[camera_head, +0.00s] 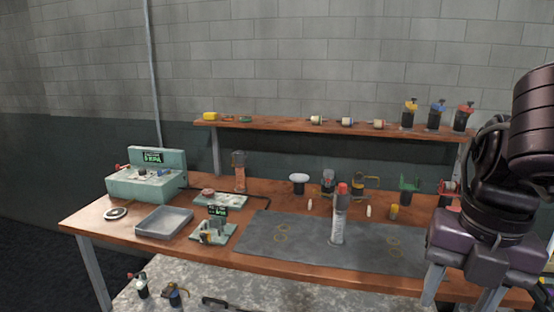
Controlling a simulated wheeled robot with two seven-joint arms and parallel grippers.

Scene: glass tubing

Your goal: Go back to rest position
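My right arm comes in from the right edge. Its gripper (460,297) points down over the right end of the workbench, with two pale fingers spread apart and nothing visible between them. The lower fingertips run close to the bottom of the picture. My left gripper is not in view.
The wooden bench holds a green machine (148,180), a grey tray (164,222), a small scale-like device (213,232) and several bottles and burners along the back. A shelf (280,125) above carries spools and jars. The mat's left part is mostly clear.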

